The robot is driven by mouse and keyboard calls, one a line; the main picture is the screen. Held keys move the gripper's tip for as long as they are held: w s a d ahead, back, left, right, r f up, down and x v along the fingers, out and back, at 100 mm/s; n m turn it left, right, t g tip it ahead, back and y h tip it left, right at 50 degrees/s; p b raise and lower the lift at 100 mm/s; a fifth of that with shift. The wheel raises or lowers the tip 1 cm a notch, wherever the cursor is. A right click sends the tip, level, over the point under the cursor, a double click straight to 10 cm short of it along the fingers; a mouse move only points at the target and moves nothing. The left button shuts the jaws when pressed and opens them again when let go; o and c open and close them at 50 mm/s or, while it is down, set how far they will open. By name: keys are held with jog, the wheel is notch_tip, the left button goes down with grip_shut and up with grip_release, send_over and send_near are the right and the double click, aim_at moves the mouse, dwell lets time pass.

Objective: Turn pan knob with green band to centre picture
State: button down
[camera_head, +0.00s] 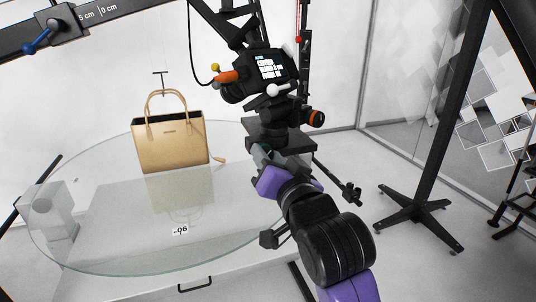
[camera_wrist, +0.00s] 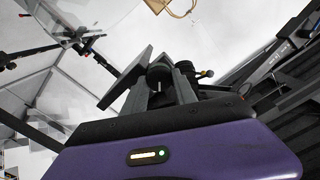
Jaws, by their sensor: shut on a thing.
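My gripper (camera_head: 263,155) reaches up to the tripod head under the camera (camera_head: 268,72). In the wrist view my gripper (camera_wrist: 160,88) is shut on a small dark round part between its fingers, which I take to be the pan knob (camera_wrist: 158,72). No green band can be made out clearly, as the fingers cover most of the knob. The camera's back screen is lit, but its picture is too small to read. A tan handbag (camera_head: 172,143) stands upright on the glass turntable (camera_head: 120,240), left of the camera.
An orange-banded knob (camera_head: 316,118) sits right of the tripod head, and an orange part (camera_head: 227,77) is at the camera's left. A black stand with a spread foot (camera_head: 420,212) is on the right. A ruler rail (camera_head: 95,14) crosses the top left.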

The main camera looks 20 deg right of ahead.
jog(key=shift+m, duration=0.5)
jog(key=c, duration=1)
grip_release()
jog(key=s+b, duration=0.1)
jog(key=s, duration=0.7)
jog(key=shift+b, duration=0.3)
jog(key=shift+w, duration=0.1)
